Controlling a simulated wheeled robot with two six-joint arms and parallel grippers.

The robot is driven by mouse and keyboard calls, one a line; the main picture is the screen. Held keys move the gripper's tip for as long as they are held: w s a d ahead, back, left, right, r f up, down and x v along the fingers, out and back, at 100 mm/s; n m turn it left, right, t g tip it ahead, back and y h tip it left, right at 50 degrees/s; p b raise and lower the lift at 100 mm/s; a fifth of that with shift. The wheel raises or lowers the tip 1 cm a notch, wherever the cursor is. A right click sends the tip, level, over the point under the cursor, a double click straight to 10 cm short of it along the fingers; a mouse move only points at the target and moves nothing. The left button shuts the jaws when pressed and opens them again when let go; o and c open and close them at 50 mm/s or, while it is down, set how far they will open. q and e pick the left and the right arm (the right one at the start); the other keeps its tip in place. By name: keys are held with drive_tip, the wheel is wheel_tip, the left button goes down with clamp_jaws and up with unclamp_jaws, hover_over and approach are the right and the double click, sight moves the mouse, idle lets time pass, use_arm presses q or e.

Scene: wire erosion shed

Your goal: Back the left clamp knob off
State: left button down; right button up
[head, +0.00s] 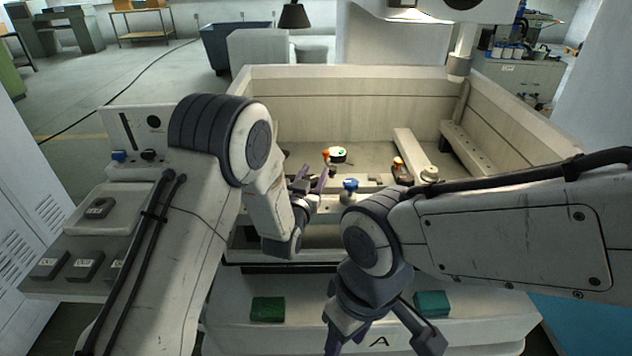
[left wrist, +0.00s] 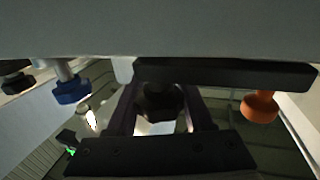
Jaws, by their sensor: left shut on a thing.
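My left gripper (head: 314,182) reaches over the front wall of the machine tank and is shut on a dark knob. In the left wrist view the dark knob (left wrist: 160,101) sits between the two fingers, under a dark bar. In the head view the gripper hides it. A blue knob (head: 350,184) stands just right of the gripper and also shows in the left wrist view (left wrist: 72,90). An orange knob (left wrist: 259,107) hangs at the right of the left wrist view, apart from the fingers. My right gripper (head: 382,338) is low at the front, fingers apart and empty.
The pale tank (head: 350,82) has high walls around the work. Inside are a round piece with green on it (head: 338,154) and a slanted pale bar (head: 413,153). A green block (head: 267,309) and a teal block (head: 432,303) lie on the front ledge marked A.

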sight(304, 177)
use_arm(q)
drive_tip(key=n+y+b, duration=0.1)
drive_tip(key=n+y, duration=0.1)
drive_tip(key=shift+f+t+y, duration=0.15)
drive_tip(key=shift+t+y, duration=0.15)
drive_tip(key=n+y, duration=0.1)
drive_tip(key=y, duration=0.2)
drive_tip(key=a+n+y+b, duration=0.1)
drive_tip(key=n+y, duration=0.1)
drive_tip(key=y, duration=0.1)
drive_tip(key=n+y, duration=0.2)
drive_tip(key=shift+a+r+g+y+b, duration=0.2)
drive_tip(key=shift+a+g+y+b, duration=0.1)
drive_tip(key=shift+g+y+b, duration=0.1)
drive_tip(key=shift+s+a+n+g+y, duration=0.1)
drive_tip(key=shift+a+n+g+y, duration=0.1)
drive_tip(key=shift+n+g+y, duration=0.55)
drive_tip(key=shift+s+a+n+g+y, duration=0.15)
drive_tip(key=shift+n+g+y, duration=0.3)
drive_tip(key=shift+n+y, duration=0.6)
drive_tip(key=shift+s+a+n+g+y, duration=0.1)
drive_tip(key=shift+a+n+g+y, duration=0.15)
drive_tip(key=shift+n+g+y, duration=0.6)
drive_tip(key=shift+r+y, duration=0.1)
drive_tip(key=shift+y, duration=0.25)
drive_tip(key=shift+c, duration=1.4)
unclamp_jaws()
drive_tip(key=shift+a, duration=0.1)
